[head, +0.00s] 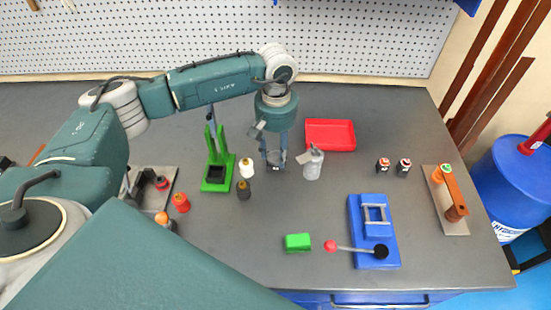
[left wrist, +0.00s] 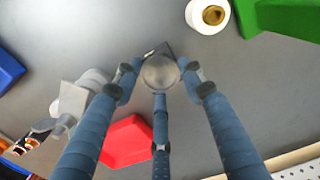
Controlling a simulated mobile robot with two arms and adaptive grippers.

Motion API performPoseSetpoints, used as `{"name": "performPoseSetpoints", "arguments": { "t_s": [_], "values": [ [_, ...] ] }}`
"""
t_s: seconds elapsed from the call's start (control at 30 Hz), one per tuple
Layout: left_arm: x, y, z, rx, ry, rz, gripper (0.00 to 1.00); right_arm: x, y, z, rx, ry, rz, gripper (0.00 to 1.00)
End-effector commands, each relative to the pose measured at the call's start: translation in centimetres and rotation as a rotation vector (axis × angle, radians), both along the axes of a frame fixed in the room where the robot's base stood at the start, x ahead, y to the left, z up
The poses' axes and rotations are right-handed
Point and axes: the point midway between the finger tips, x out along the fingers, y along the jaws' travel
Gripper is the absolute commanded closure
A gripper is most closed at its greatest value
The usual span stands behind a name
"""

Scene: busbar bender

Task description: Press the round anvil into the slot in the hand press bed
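A small grey round piece (left wrist: 160,73), which looks like the round anvil, sits between the fingertips of my left gripper (head: 274,162) above the bench. In the left wrist view the fingers of this gripper (left wrist: 160,78) close around it. In the head view it is small and partly hidden by the fingers. A blue lever device (head: 359,246) with a red knob and a pale frame stands at front right. A green upright stand (head: 217,186) with a dark recess is left of my gripper. I cannot tell for sure which is the hand press. My right gripper is out of view.
A grey bottle (head: 313,165) stands close right of my left gripper, with a red tray (head: 330,134) behind. A green block (head: 298,242) lies in front.

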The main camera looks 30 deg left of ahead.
Motion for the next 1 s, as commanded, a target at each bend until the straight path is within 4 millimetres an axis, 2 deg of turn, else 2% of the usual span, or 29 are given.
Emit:
{"name": "performPoseSetpoints", "arguments": {
  "t_s": [1.0],
  "values": [
    [0.1, 0.0, 2.7, -0.001, -0.003, 0.000, 0.91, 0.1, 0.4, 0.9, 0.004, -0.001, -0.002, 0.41]
  ]
}}
